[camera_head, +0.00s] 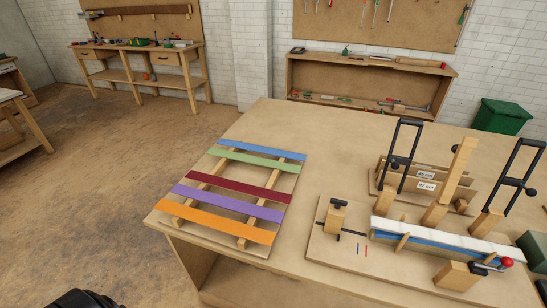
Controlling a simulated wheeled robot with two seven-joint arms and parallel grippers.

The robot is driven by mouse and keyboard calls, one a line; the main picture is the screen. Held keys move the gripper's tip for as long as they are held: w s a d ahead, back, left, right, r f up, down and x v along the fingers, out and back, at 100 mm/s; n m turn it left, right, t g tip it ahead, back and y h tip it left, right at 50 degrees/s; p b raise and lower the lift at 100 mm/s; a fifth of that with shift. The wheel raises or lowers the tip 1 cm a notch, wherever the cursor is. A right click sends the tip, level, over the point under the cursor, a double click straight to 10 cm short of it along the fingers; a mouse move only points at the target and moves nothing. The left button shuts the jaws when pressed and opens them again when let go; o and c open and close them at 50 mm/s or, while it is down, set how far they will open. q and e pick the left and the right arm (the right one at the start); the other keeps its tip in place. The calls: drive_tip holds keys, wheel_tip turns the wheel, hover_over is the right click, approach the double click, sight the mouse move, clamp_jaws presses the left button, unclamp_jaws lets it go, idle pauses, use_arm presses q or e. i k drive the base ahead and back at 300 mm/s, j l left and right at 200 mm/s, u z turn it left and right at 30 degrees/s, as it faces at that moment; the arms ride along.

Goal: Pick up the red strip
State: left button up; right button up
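The dark red strip (239,187) lies flat across two wooden rails on a rack at the left side of the workbench. It is the middle one of several parallel coloured strips, and nothing covers it. A green strip (257,159) and a blue strip (262,149) lie behind it. A purple strip (228,203) and an orange strip (213,221) lie in front of it. There are gaps between the red strip and its neighbours. Neither gripper can be made out in the view. A dark shape at the bottom left edge shows no fingers.
On the right of the workbench (295,135) stands a clamping jig (325,247) with a long blue and white piece, wooden blocks and tall black clamps (402,155). A bin (502,115) and tool shelves are behind. The bench surface behind the jig's left end is clear.

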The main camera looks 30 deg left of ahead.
sight(231, 185)
drive_tip(key=j+u, duration=0.15)
drive_tip(key=j, duration=0.5)
drive_tip(key=i+j+u, duration=0.1)
drive_tip(key=j, duration=0.5)
